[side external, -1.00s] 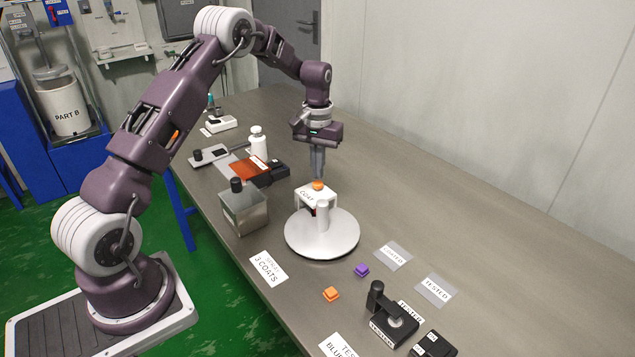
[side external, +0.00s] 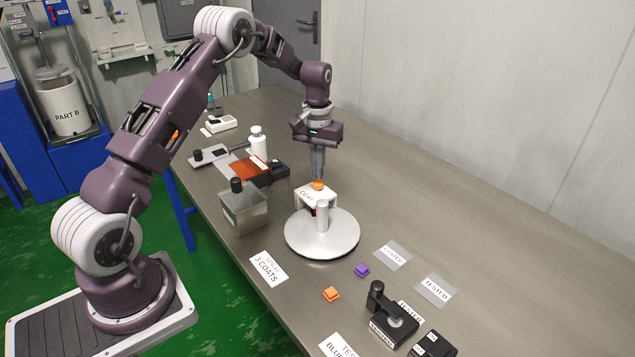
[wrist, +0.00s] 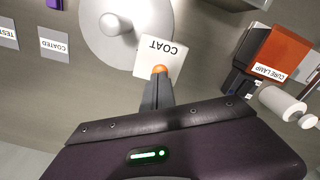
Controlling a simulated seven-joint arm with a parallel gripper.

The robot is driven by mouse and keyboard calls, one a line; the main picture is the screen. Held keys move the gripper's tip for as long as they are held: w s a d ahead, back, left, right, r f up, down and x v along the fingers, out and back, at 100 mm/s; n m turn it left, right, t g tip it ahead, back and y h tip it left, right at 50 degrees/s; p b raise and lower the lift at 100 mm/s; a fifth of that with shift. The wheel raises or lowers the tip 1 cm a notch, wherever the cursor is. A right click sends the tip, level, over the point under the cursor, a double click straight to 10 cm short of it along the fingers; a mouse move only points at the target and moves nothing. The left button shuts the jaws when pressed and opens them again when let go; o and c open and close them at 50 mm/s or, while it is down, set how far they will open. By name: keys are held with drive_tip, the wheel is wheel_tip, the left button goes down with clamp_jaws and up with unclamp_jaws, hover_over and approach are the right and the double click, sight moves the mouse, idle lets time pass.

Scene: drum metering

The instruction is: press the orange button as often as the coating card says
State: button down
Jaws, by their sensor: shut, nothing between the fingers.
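The orange button (side external: 318,185) sits on top of a white box marked COAT (side external: 310,196), behind a round white turntable with a central post (side external: 322,245). The button also shows in the wrist view (wrist: 160,69), right at my fingertips. My gripper (side external: 318,177) is shut and empty, pointing straight down, its tips at or just above the button; I cannot tell whether they touch. The coating card (side external: 268,268) lies on the table at the near left and reads 3 COATS.
An orange block (side external: 331,294) and a purple block (side external: 361,270) lie in front of the turntable. COATED (side external: 392,255) and TESTED (side external: 436,290) mats lie to the right, a black tester (side external: 391,320) nearer. A metal canister (side external: 243,208) stands left. The right rear table is clear.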

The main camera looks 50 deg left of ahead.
sight(318, 183)
drive_tip(key=shift+f, duration=0.1)
idle(0.5)
drive_tip(key=shift+f, duration=1.1)
drive_tip(key=shift+r, duration=3.5)
drive_tip(key=shift+f, duration=2.3)
drive_tip(key=shift+f, duration=0.1)
